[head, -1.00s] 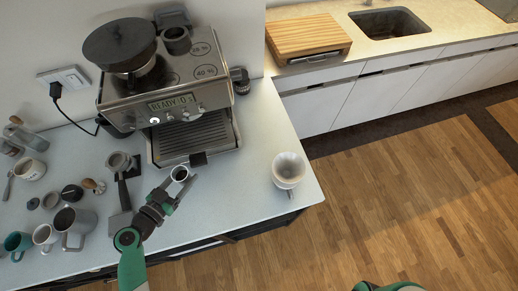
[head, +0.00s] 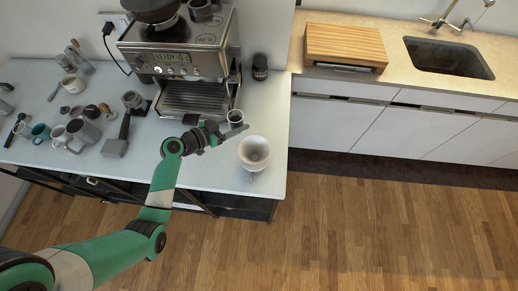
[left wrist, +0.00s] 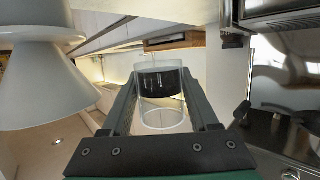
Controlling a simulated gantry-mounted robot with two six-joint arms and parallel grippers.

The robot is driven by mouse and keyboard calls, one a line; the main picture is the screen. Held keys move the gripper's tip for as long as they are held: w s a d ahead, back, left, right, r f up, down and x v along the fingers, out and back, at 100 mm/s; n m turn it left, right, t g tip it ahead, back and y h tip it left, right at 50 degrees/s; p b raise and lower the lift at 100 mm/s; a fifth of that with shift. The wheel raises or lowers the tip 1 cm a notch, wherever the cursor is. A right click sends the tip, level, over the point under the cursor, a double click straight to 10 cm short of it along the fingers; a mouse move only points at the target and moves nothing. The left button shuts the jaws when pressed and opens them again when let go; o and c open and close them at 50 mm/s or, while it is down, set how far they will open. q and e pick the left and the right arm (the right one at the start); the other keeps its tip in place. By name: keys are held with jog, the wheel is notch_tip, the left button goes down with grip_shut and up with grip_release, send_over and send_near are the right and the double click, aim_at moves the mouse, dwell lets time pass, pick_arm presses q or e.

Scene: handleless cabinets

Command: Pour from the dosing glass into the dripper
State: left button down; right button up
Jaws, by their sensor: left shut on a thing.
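The small dosing glass (head: 236,116) is held by my left gripper (head: 228,131), beside the white dripper. In the left wrist view the clear dosing glass (left wrist: 160,82) with a dark band sits between the two fingers of my left gripper (left wrist: 158,103). It looks about upright. The white dripper (head: 254,150) stands near the counter's front right edge, just right of and nearer than the glass. The dripper (left wrist: 38,85) also fills the upper left of the left wrist view. The glass is apart from it. My right gripper is out of view.
The espresso machine (head: 183,55) stands behind the gripper, with a dark jar (head: 260,67) to its right. A portafilter (head: 124,120), a pitcher (head: 83,130) and several cups crowd the left counter. The counter (head: 275,115) behind the dripper is clear.

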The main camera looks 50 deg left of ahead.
aim_at(239, 122)
pick_arm(q)
jog(key=shift+d, duration=0.15)
jog(key=shift+s, duration=0.1)
jog(key=shift+d+m, duration=0.15)
jog(key=shift+m, duration=0.15)
jog(key=shift+s+d+r+m+y, duration=0.1)
jog(key=shift+d+r+m+y, duration=0.2)
jog(key=shift+m, duration=0.2)
jog(key=shift+m+t+y, duration=0.3)
jog(key=shift+m+t, duration=0.1)
jog(key=shift+m, duration=0.3)
jog(key=r+p, duration=0.2)
jog(key=d+r+p, duration=0.1)
jog(key=r+p, duration=0.1)
jog(key=shift+s+d+r, duration=0.1)
jog(key=shift+s+d, duration=0.05)
jog(key=shift+d+f, duration=0.15)
jog(key=shift+f, duration=0.15)
jog(key=shift+s+d+r+m+t+y, duration=0.15)
jog(key=shift+d+r+m+t+y, duration=0.3)
jog(key=shift+m, duration=0.75)
jog(key=shift+s+d+r+m+t+y, duration=0.1)
jog(key=shift+d+r+m+t+y, duration=0.15)
jog(key=shift+d+r+m, duration=0.7)
jog(key=shift+a+f+m, duration=0.25)
jog(key=shift+a+f, duration=0.1)
